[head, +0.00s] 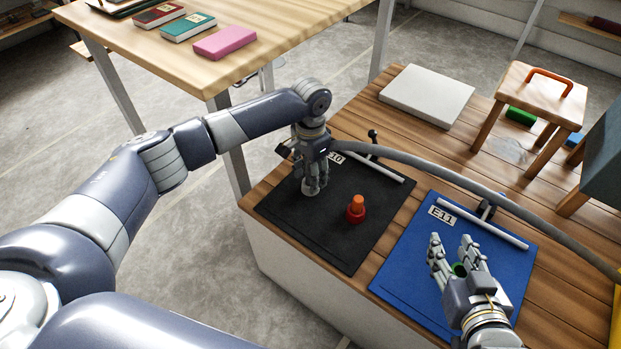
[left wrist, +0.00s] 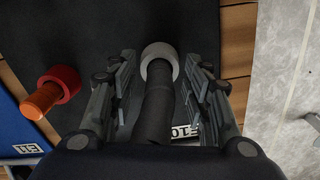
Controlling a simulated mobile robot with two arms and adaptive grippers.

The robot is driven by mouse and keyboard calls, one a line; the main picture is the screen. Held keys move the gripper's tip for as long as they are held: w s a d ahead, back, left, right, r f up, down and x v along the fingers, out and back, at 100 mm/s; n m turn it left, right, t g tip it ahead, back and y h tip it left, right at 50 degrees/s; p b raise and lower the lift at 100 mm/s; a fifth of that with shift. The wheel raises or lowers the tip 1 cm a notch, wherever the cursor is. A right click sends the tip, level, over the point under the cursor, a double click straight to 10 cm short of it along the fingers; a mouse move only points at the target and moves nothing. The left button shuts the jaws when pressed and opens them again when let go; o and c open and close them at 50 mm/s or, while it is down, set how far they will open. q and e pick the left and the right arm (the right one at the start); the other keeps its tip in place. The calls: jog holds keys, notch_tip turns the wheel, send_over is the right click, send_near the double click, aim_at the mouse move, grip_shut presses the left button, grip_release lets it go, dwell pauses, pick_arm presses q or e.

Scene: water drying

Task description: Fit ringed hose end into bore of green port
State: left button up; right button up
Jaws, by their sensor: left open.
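A dark cylindrical piece with a pale ring (left wrist: 161,62), which looks like the ringed hose end, is between the fingers of my left gripper (head: 313,187) over the black mat (head: 345,250). In the left wrist view the fingers are open, with a gap on both sides of it. In the head view only a pale bit shows below the fingers. The green port (head: 459,269) is on the blue mat (head: 410,280), partly hidden. My right gripper (head: 451,241) is there with its fingers spread on either side of it. The port's bore is not clear.
A red-and-orange piece (head: 356,210) stands on the black mat, right of my left gripper. A grey hose (head: 450,181) arches from beside that gripper to the right edge; its join is hidden. A grey slab (head: 427,95) and a wooden stool (head: 540,93) are behind.

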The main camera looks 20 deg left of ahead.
pick_arm(q)
grip_shut()
jog(key=shift+r, duration=0.15)
dwell(0.4)
jog(key=shift+r, duration=0.2)
notch_tip(320, 180, up, 5)
jog(key=shift+f+p, duration=0.2)
jog(key=shift+p, duration=0.8)
pick_arm(e)
jog(key=s+f+g, duration=0.1)
jog(key=s+f, duration=0.1)
jog(key=s+d+f+g+h, duration=0.1)
jog(key=s+f+g, duration=0.1)
jog(key=s+d+f+g, duration=0.1)
jog(key=s+f, duration=0.1)
jog(key=shift+s+d+g, duration=0.15)
jog(key=shift+d+g, duration=0.1)
jog(key=shift+g, duration=0.15)
pick_arm(q)
notch_tip(320, 180, up, 4)
jog(key=shift+r+p, duration=0.2)
jog(key=shift+p, duration=0.45)
jog(key=shift+r, duration=0.15)
pick_arm(e)
jog(key=s+d+f+g+h, duration=0.1)
jog(key=s+d+f+g, duration=0.1)
jog(key=s, duration=0.6)
jog(key=shift+s+d+f+g+h, duration=0.25)
jog(key=shift+f+g, duration=0.35)
jog(key=shift+g, duration=0.6)
